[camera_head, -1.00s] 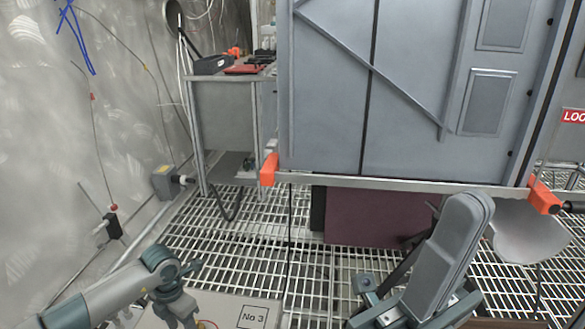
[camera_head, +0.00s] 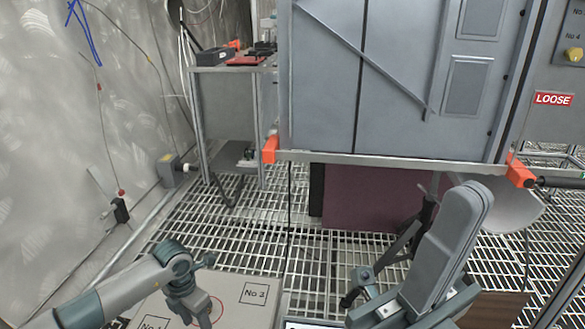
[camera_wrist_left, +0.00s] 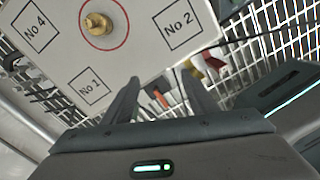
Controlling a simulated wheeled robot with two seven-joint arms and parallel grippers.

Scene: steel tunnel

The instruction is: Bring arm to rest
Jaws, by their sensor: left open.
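My left arm (camera_head: 110,298) comes in at the lower left of the head view and bends down over a white board (camera_head: 240,312). In the left wrist view its gripper (camera_wrist_left: 160,88) has two dark fingers spread apart with nothing between them. The board (camera_wrist_left: 135,62) lies beyond the fingers, with a brass knob (camera_wrist_left: 97,24) inside a red circle and labels No 1, No 2 and No 4. My right arm's grey link (camera_head: 445,245) stands at the lower right of the head view. The right gripper (camera_head: 385,300) is low there, and its finger opening cannot be made out.
A large grey cabinet (camera_head: 410,80) with orange corner pieces fills the middle back. A metal cart (camera_head: 228,110) stands left of it. A dark red panel (camera_head: 370,200), a dark stand (camera_head: 408,240) and a white bowl-shaped piece (camera_head: 512,205) are below and right. Grating covers the floor.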

